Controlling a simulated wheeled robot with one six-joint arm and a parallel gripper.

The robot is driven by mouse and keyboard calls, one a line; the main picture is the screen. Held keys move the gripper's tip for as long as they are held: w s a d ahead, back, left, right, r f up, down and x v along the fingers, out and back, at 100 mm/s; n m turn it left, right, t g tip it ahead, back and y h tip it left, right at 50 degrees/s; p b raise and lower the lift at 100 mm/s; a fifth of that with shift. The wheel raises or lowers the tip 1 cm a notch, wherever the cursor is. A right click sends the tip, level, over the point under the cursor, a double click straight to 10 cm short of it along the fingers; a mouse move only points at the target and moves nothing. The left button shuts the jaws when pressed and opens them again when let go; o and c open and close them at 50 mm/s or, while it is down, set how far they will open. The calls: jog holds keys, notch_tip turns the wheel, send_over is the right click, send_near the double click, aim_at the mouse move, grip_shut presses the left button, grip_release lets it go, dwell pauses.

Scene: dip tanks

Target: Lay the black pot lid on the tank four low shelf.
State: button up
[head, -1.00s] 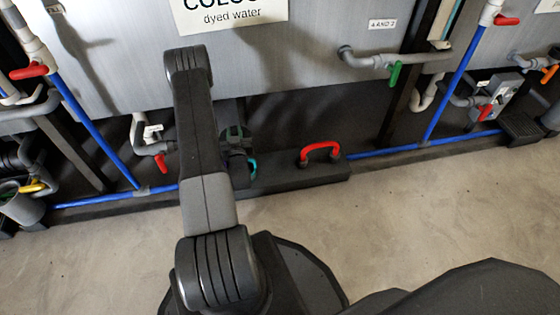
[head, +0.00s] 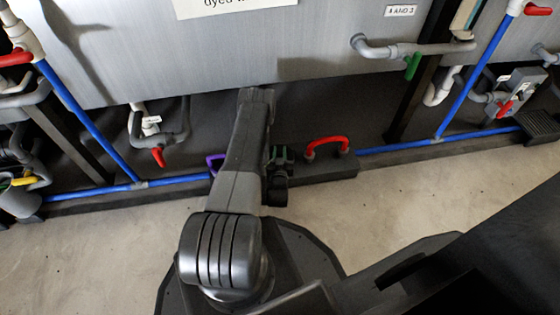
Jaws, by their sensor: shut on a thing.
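My gripper (head: 277,166) is low in front of the dark low shelf (head: 345,170) under the grey tank, just right of my forearm. It is shut; my arm hides much of it, and its jaw tips are hard to make out. The black pot lid cannot be clearly told apart from the dark parts around the gripper. The shelf shows right of my gripper, and its left part is hidden behind my arm. A purple handle-like piece (head: 214,164) shows left of my forearm.
A blue pipe (head: 400,146) runs low along the tank's foot. A red-handled valve (head: 157,155) hangs at the left, a green-handled one (head: 412,68) at the upper right. A dark step (head: 540,128) stands at the far right. The concrete floor (head: 110,240) in front is clear.

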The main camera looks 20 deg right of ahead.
jog(key=shift+f+b, duration=0.75)
jog(key=shift+f, duration=1.15)
jog(key=shift+f, duration=0.15)
jog(key=o, duration=1)
